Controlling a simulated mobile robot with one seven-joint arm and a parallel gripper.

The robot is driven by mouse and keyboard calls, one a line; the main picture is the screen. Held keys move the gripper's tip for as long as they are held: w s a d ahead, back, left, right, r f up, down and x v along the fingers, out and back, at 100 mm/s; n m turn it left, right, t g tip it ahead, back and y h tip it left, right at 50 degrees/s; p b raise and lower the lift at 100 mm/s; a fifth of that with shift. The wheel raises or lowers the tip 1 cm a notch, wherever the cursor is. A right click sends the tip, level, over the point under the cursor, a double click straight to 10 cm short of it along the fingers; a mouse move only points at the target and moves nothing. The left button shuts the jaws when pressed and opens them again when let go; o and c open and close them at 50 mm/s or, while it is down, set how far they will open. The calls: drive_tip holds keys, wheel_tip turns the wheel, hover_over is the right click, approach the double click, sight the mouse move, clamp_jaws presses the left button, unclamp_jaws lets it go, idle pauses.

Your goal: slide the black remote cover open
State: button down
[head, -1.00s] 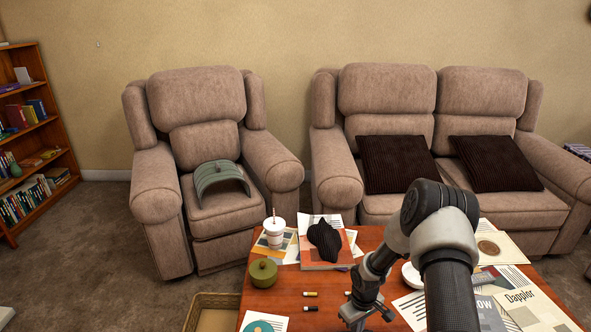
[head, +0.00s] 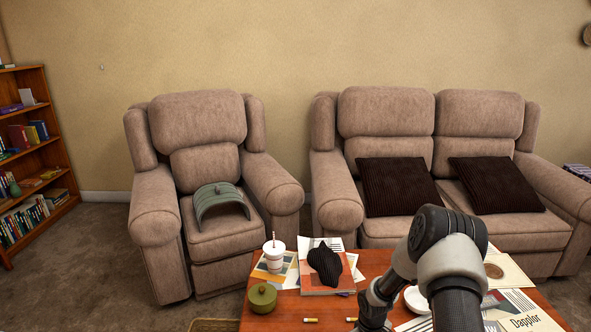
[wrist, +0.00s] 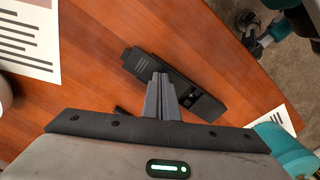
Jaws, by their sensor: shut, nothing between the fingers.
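The black remote (wrist: 198,99) lies on the wooden table, slanting from upper left to lower right in the wrist view. A ridged patch shows near its upper-left end, and small pale marks show near its lower-right part. My gripper (wrist: 160,76) is shut, with its grey fingers together and empty. The fingertips overlap the middle of the remote in the picture; I cannot tell whether they touch it. The fingers hide part of the cover, so I cannot tell how far it is open. The remote and my fingers do not show in the head view.
The table (head: 290,307) holds a white cup (head: 274,256), a green pot (head: 262,298), a dark ridged object (head: 323,263) on a book and several papers. A printed sheet (wrist: 28,45) lies left of the remote. The table's curved edge is to the right in the wrist view.

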drive_tip(key=shift+d, duration=0.9)
drive_tip(key=shift+w+d, duration=0.1)
drive_tip(key=shift+d, duration=0.5)
drive_tip(key=shift+d+b, duration=0.15)
drive_tip(key=shift+b, duration=0.15)
